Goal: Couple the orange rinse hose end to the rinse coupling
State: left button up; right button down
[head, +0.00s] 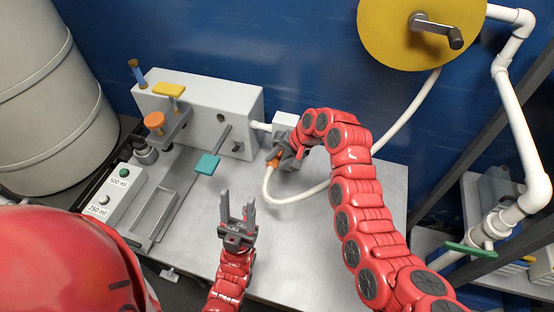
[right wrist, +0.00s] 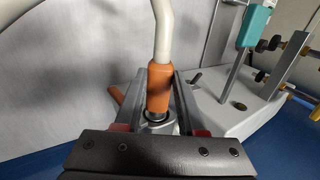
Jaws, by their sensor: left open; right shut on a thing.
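The orange hose end (right wrist: 159,82) is between the fingers of my right gripper (right wrist: 160,102), which is shut on it. A white hose (right wrist: 163,30) runs out of it. Its lower tip meets a round grey metal collar (right wrist: 157,126), likely the rinse coupling; I cannot tell whether it is fully seated. In the head view my right gripper (head: 288,155) is at the pale block (head: 285,122) beside the machine, and it hides most of the hose end and coupling. My left gripper (head: 238,222) is open and empty above the bench front.
The grey machine (head: 205,105) with yellow, orange and teal (head: 207,164) handles stands left of my right gripper. The white hose (head: 285,199) loops over the bench up to a yellow reel (head: 420,30). The bench (head: 300,240) is clear at the front middle.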

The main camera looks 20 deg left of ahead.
jog(key=shift+r, duration=0.1)
jog(key=shift+c, duration=2.1)
grip_release()
